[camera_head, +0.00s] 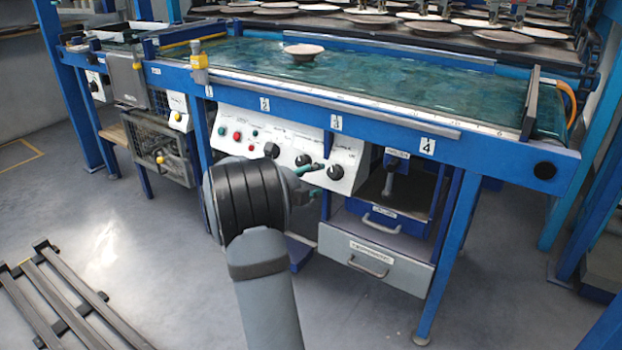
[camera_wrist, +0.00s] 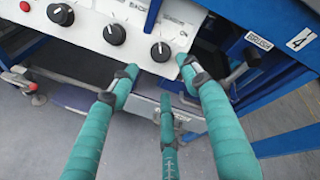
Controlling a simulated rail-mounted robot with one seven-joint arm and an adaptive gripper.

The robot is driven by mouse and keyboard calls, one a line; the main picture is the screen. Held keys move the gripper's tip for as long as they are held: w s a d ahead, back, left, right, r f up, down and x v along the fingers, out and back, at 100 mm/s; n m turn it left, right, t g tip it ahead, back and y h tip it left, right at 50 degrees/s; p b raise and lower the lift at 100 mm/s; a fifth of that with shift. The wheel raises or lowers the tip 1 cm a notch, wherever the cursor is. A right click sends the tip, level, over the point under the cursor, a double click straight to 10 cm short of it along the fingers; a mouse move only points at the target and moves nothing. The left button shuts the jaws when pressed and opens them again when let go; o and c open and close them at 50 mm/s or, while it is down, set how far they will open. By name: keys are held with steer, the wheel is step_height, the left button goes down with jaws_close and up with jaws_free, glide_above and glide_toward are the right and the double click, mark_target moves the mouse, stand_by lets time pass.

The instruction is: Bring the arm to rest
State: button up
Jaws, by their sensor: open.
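My gripper (camera_wrist: 160,82) has teal-wrapped fingers that stand apart in the wrist view, with nothing between them. In the head view my arm rises from the bottom middle and hides most of the gripper; only bits of teal finger (camera_head: 311,170) show at its right. The gripper is in front of the blue-framed machine, by the lower edge of the white control panel (camera_head: 252,138). The panel's black knobs are just beyond the fingers in the wrist view. Whether a finger touches the panel I cannot tell.
A pinkish plate (camera_head: 304,53) lies on the machine's teal bed (camera_head: 400,85). Under it are a grey drawer (camera_head: 375,258) with a handle and a blue leg (camera_head: 452,250). A metal rack (camera_head: 65,300) lies on the floor at left. Open floor (camera_head: 150,260) lies between.

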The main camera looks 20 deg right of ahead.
mark_target(331, 172)
steer(key=shift+d, duration=0.1)
steer(key=x, duration=1.2)
steer(key=shift+f, duration=0.15)
